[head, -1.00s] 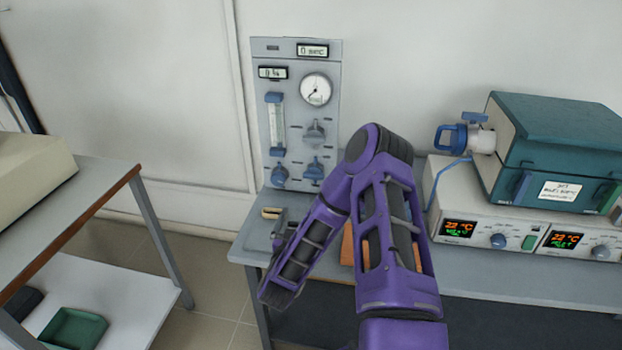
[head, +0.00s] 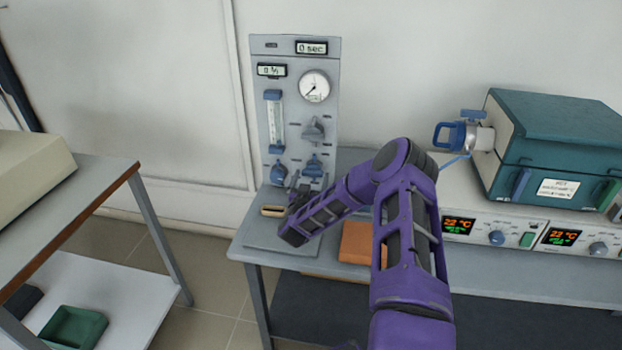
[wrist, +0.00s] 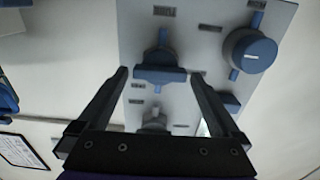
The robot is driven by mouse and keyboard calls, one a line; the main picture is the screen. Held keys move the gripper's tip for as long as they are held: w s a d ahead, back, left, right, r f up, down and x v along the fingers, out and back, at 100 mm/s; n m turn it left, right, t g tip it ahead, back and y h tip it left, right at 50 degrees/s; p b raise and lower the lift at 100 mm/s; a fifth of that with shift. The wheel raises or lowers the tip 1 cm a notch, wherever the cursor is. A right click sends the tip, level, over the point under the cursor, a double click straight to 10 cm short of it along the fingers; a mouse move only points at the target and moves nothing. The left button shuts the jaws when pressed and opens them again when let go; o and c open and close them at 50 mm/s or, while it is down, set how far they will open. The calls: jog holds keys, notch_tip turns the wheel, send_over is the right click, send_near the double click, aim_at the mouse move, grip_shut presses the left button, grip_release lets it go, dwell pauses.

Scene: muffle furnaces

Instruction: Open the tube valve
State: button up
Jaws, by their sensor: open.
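The grey control panel (head: 260,110) stands upright against the wall and carries several blue-grey valves and knobs. A bar-handled valve (head: 313,166) sits at its lower right. It also shows in the wrist view (wrist: 160,74), its bar lying across the picture. My gripper (wrist: 158,73) is open, with one finger at each side of this bar; contact cannot be told. In the head view my gripper (head: 301,188) is small and partly hidden, just below the valve. The labels are too blurred to tell which one is the tube valve.
A round knob (wrist: 251,52) is close to the right finger in the wrist view. Another valve (head: 313,130) is higher on the panel. An orange block (head: 362,243) lies on the bench. A teal furnace (head: 560,145) with a blue-handled fitting (head: 455,134) stands at right.

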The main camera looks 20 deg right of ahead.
jog(key=c, duration=1.1)
jog(key=shift+c, duration=0.2)
jog(key=shift+f+m+b, duration=0.1)
jog(key=shift+m+b, duration=0.2)
jog(key=shift+b, duration=0.15)
jog(key=m+b, duration=0.3)
jog(key=b, duration=0.1)
jog(key=shift+f, duration=0.15)
jog(key=m+b, duration=0.4)
jog(key=m, duration=0.1)
jog(key=shift+d, duration=0.1)
jog(key=m+b, duration=0.1)
jog(key=m, duration=0.3)
jog(key=shift+m, duration=0.3)
jog(key=m, duration=0.4)
jog(key=shift+m, duration=0.3)
